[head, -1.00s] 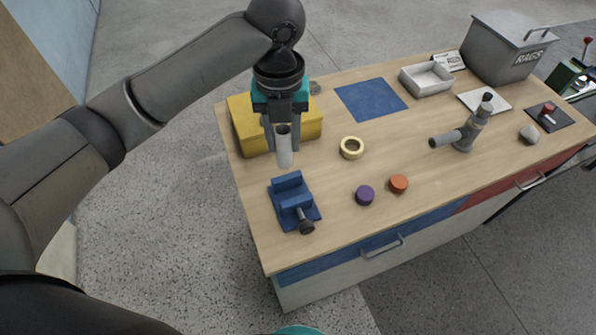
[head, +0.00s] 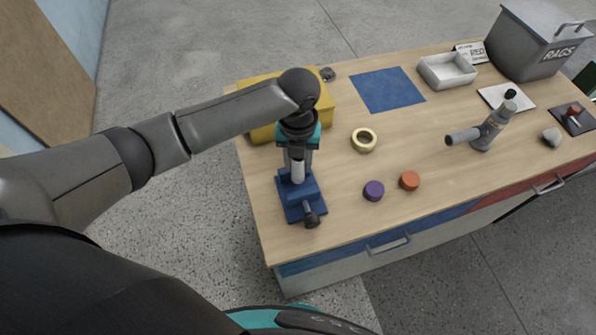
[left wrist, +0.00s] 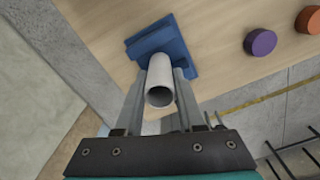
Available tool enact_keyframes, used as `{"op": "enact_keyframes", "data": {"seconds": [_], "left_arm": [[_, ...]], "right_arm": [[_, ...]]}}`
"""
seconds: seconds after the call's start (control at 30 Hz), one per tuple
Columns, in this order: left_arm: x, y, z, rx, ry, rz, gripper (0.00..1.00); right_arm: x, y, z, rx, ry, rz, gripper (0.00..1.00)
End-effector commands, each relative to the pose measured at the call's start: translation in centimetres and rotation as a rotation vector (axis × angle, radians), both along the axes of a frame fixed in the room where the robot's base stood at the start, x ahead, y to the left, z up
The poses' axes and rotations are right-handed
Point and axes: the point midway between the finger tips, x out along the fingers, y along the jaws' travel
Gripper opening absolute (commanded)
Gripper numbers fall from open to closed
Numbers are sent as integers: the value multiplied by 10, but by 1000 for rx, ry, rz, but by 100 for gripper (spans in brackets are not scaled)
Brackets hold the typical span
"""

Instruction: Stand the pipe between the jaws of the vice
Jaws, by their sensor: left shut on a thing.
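The pipe (head: 298,170) is a short pale grey tube, held upright by my left gripper (head: 297,172). In the left wrist view the pipe (left wrist: 159,82) sits between the two fingers, its open end facing the camera. The blue vice (head: 301,210) stands near the table's front left corner, its dark handle toward the front edge. It also shows in the left wrist view (left wrist: 183,50), beyond the pipe. The pipe's lower end is over or at the vice jaws. I cannot tell whether it is between them. My right gripper is not in view.
A yellow box (head: 262,131) stands behind the vice. A tape ring (head: 364,140), a purple disc (head: 373,191) and an orange disc (head: 409,181) lie to the right. A blue mat (head: 387,90), a grey tray (head: 447,71) and a rags bin (head: 538,42) are farther back.

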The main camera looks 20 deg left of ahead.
Motion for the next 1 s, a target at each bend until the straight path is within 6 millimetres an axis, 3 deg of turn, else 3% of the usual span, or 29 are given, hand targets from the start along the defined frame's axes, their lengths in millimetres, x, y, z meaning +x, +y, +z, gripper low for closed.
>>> {"op": "enact_keyframes", "data": {"seconds": [0.3, 0.73, 0.77, 0.87, 1.0], "left_arm": [[-1, -1, -41, 0, 2, 0, 0], [0, 0, -48, 0, 0, 0, 0], [0, 0, -48, 0, 0, -1, 40], [0, 0, -47, 0, 0, 0, 50], [0, 0, -47, 0, 0, 0, 50]], "right_arm": [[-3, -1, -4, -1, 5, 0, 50], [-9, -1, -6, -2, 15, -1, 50], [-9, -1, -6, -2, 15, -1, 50], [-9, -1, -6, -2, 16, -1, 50], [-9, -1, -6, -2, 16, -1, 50]]}}
